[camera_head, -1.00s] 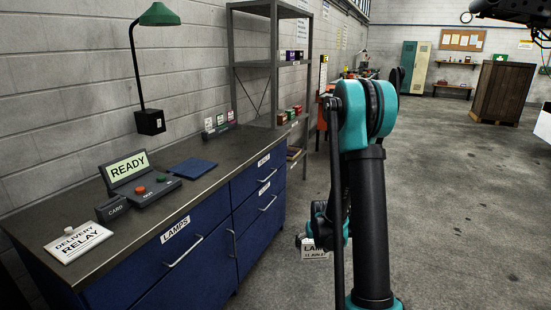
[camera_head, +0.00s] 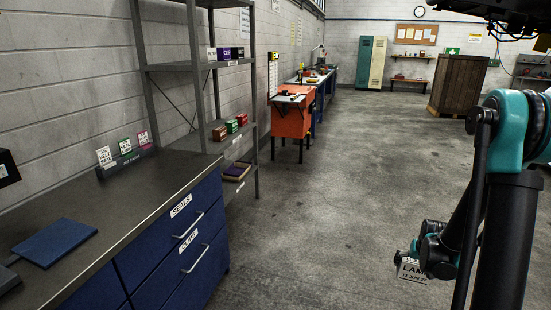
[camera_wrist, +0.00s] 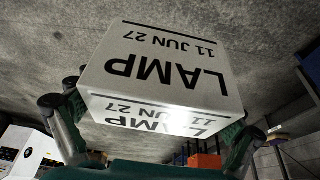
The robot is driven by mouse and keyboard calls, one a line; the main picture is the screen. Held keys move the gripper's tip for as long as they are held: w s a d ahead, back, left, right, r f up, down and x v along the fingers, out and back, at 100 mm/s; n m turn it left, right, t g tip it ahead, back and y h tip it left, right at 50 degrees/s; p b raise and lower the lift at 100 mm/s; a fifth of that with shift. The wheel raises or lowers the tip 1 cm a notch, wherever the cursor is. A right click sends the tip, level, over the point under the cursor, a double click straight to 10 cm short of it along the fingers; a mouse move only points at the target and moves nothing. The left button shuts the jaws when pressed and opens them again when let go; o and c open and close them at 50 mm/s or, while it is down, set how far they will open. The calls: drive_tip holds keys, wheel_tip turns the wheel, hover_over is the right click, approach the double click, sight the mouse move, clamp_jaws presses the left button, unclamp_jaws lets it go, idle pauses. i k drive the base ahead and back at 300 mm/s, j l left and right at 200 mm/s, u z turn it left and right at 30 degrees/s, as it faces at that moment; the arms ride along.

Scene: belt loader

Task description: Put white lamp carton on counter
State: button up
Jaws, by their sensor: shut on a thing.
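The white lamp carton (camera_wrist: 160,65) fills the middle of the wrist view, with LAMP and 11 JUN 27 printed upside down on it. My gripper (camera_wrist: 155,118) is shut on it, with a finger on each side. In the head view the carton (camera_head: 411,271) shows partly below my wrist, held above the floor, its rest hidden by my arm. The counter (camera_head: 135,200) has a dark top over blue drawers at the left. The carton is well to the right of the counter and apart from it.
A blue mat (camera_head: 54,243) and a small card rack (camera_head: 126,163) lie on the counter. A grey shelf unit (camera_head: 180,66) with small boxes stands beyond it. An orange stand (camera_head: 291,115) is farther back. The floor (camera_head: 330,210) between is clear.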

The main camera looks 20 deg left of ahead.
sight(169, 170)
drive_tip(key=i+l+u, duration=0.1)
drive_tip(key=i+u, duration=0.35)
drive_tip(key=i+l+u, duration=0.25)
drive_tip(key=i+u, duration=0.15)
drive_tip(key=i+l+u, duration=0.6)
drive_tip(key=u, duration=0.25)
drive_tip(key=i+l+u, duration=0.15)
drive_tip(key=l+u, duration=0.25)
drive_tip(key=i+l+u, duration=0.1)
drive_tip(key=l+u, duration=0.55)
drive_tip(key=u, duration=0.15)
